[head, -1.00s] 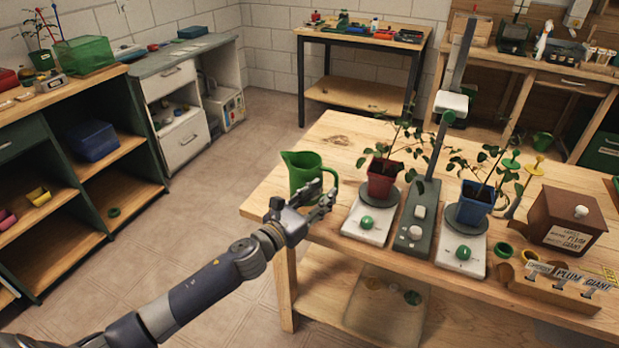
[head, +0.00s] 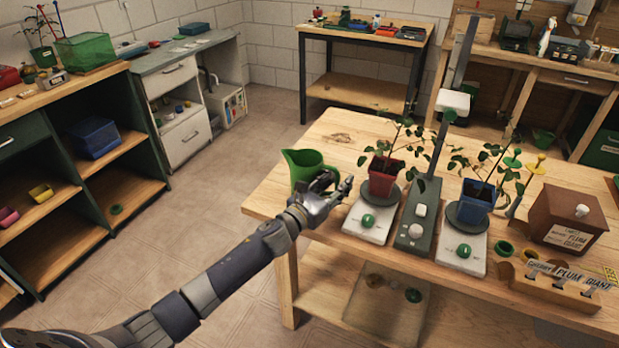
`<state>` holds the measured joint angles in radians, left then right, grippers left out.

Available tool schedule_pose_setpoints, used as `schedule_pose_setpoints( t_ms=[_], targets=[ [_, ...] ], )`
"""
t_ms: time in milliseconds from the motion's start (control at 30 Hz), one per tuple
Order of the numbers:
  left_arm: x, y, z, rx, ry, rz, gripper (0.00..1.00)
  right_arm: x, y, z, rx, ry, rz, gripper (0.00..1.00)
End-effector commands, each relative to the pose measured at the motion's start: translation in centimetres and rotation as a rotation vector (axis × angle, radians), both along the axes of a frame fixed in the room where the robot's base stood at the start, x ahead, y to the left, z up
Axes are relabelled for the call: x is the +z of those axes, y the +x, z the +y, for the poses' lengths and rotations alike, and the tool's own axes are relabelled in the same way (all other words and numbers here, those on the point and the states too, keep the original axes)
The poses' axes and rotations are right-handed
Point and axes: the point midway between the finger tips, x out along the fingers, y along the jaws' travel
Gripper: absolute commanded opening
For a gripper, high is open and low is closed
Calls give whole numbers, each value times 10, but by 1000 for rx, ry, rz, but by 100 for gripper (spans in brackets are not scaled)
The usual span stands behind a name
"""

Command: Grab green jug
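The green jug (head: 301,164) stands upright near the left front corner of the wooden table, its spout to the left. My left gripper (head: 338,183) is in front of the jug's right side and hides its lower right part and most of its handle. Its fingers look spread apart. I cannot tell whether they touch the handle or how far in front of it they are. My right gripper is not in view.
The wooden table (head: 340,135) has free room behind the jug. Right of the gripper stand a white scale (head: 368,221) with a red plant pot (head: 383,182), a grey post stand (head: 416,226), and a second scale (head: 462,249) with a blue plant pot (head: 474,205).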

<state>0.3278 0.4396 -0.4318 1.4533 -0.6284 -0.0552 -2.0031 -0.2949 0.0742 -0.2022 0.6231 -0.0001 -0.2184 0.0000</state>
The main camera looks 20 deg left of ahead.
Motion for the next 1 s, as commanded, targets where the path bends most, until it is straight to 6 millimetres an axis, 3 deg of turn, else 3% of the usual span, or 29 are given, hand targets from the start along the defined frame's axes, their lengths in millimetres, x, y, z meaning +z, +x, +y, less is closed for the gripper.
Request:
schedule_pose_setpoints(
  t_ms=[33, 133, 667, 1000],
  targets=[
    [0, 0, 0, 0, 0, 0, 22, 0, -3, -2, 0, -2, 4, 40],
    [0, 0, 0, 0, 0, 0, 0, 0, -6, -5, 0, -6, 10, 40],
    [4, 0, 0, 0, 1, -2, 0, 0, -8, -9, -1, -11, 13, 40],
    [25, 0, 0, -2, 3, -5, 0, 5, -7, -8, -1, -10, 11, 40]
  ],
)
